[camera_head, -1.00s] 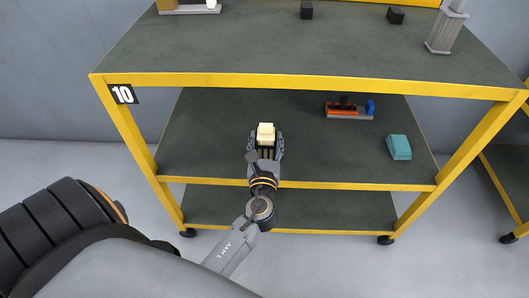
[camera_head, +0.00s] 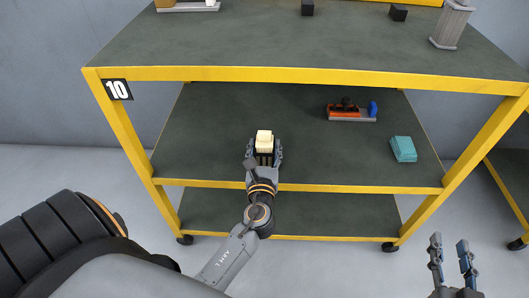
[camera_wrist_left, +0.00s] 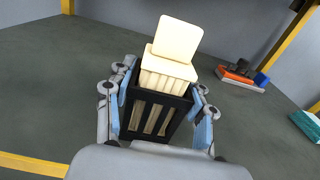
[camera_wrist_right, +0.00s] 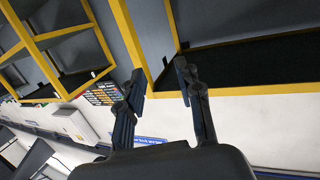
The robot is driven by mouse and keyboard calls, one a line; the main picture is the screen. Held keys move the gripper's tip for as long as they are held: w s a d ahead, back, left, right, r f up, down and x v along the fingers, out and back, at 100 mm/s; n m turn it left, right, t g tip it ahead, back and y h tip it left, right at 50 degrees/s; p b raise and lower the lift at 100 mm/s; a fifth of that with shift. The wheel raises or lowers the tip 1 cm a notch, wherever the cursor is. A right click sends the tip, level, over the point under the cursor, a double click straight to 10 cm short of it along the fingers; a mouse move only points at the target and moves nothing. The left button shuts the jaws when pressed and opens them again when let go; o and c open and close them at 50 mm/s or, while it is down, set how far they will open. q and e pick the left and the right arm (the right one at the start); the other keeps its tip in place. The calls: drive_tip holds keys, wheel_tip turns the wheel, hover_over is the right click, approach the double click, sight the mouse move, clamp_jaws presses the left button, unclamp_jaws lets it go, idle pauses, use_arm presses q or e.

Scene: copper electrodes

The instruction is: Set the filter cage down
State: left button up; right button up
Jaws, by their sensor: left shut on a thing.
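The filter cage (camera_wrist_left: 157,117) is a black slotted box with cream filter blocks standing up out of its top. In the head view, the cream top (camera_head: 264,139) shows over the middle shelf (camera_head: 205,150) of the yellow rack. My left gripper (camera_head: 264,152) is shut on the cage, with one finger on each side in the left wrist view. The cage looks roughly upright. I cannot tell whether its base touches the shelf. My right gripper (camera_head: 450,248) is open and empty in front of the rack at the lower right.
On the middle shelf, an orange and blue tool (camera_head: 352,110) lies at the back and a teal box (camera_head: 403,149) at the right. The shelf left of the cage is clear. The top shelf (camera_head: 260,40) overhangs behind, and a yellow edge (camera_head: 330,187) runs along the front.

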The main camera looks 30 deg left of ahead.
use_arm(q)
drive_tip(key=shift+f, duration=0.2)
use_arm(e)
drive_tip(key=shift+w+a+r+t, duration=0.1)
drive_tip(key=shift+a+r+t, duration=0.05)
drive_tip(key=shift+r+t, duration=0.4)
drive_tip(key=shift+w+a+r+t, duration=0.1)
drive_tip(key=shift+r+t, duration=0.25)
drive_tip(key=shift+r, duration=0.4)
use_arm(q)
drive_tip(key=shift+f, duration=0.1)
drive_tip(key=o, duration=1.3)
drive_tip(key=shift+o, duration=0.2)
use_arm(e)
drive_tip(key=shift+r+y, duration=0.25)
drive_tip(key=shift+y, duration=0.15)
